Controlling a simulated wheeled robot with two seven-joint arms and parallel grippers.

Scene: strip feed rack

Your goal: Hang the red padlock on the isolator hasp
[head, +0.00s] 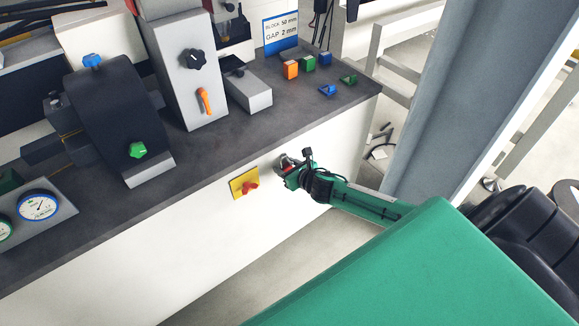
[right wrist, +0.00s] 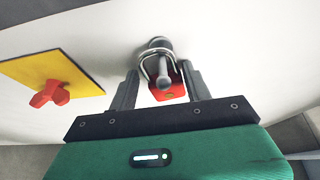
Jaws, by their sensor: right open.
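The red padlock (right wrist: 168,92) sits between the fingers of my right gripper (right wrist: 160,82) in the right wrist view. Its metal shackle (right wrist: 146,68) loops around a grey peg (right wrist: 163,76) on the white cabinet front. I cannot tell if this peg is the isolator hasp. My right gripper, also in the head view (head: 294,161), is open, with a finger on each side of the padlock. The isolator is a yellow plate (head: 237,184) with a red handle (head: 250,188), left of the gripper. It also shows in the right wrist view (right wrist: 78,75). My left gripper is out of view.
The dark worktop (head: 225,135) overhangs close above my right gripper. Orange (head: 291,69), green and blue blocks lie on it at the back right. A grey column (head: 440,95) stands right of the cabinet. The cabinet front (head: 185,245) left of the isolator is clear.

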